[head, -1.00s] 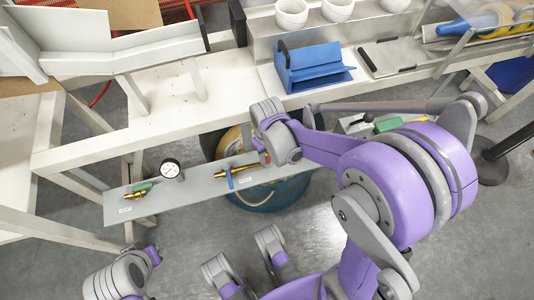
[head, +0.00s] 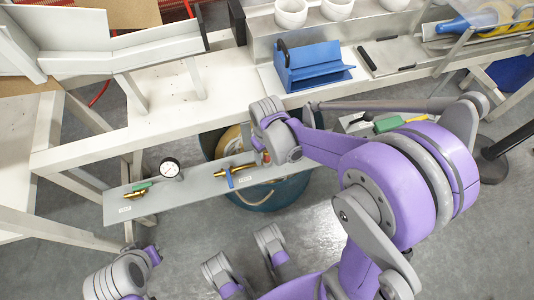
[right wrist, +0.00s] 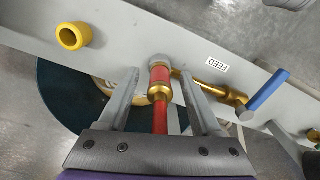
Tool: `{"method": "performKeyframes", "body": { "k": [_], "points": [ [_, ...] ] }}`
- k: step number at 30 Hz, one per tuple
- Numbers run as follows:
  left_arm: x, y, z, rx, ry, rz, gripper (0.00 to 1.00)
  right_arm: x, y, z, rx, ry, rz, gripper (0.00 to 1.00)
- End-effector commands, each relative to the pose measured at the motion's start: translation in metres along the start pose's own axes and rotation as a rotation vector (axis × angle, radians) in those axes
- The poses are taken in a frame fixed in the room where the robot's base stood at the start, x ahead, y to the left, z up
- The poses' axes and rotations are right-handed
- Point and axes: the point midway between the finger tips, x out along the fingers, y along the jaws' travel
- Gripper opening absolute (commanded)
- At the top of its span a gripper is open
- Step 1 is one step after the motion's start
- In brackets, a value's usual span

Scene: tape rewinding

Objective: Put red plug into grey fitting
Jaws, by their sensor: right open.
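The red plug (right wrist: 160,80), with a gold collar and a red hose end running back toward the wrist, shows in the right wrist view. Its far end meets the round grey fitting (right wrist: 158,60) on the grey panel; I cannot tell how deep it sits. My right gripper (right wrist: 160,94) is open, with one finger on each side of the plug and gaps between. In the head view a small red part of the plug (head: 266,157) shows below my right wrist, which hides most of the gripper and the fitting. My left gripper is not clearly seen.
The panel (head: 200,190) carries a pressure gauge (head: 170,168), a brass valve with a green handle (head: 140,189) and one with a blue handle (head: 230,176). A yellow ring fitting (right wrist: 73,36) is at its end. A blue bucket (head: 285,190) stands below.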

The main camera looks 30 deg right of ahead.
Motion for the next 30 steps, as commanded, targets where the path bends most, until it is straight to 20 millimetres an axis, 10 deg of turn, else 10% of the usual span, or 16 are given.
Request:
{"method": "performKeyframes", "body": {
  "k": [15,30],
  "points": [
    [-0.036,0.000,-0.012,0.000,0.013,0.000,0.00,-0.093,0.000,0.000,0.000,0.000,0.000,0.65],
    [-0.039,0.000,-0.012,0.000,0.014,0.000,0.00,-0.104,0.000,0.000,0.000,0.000,0.000,0.65]
  ]
}}
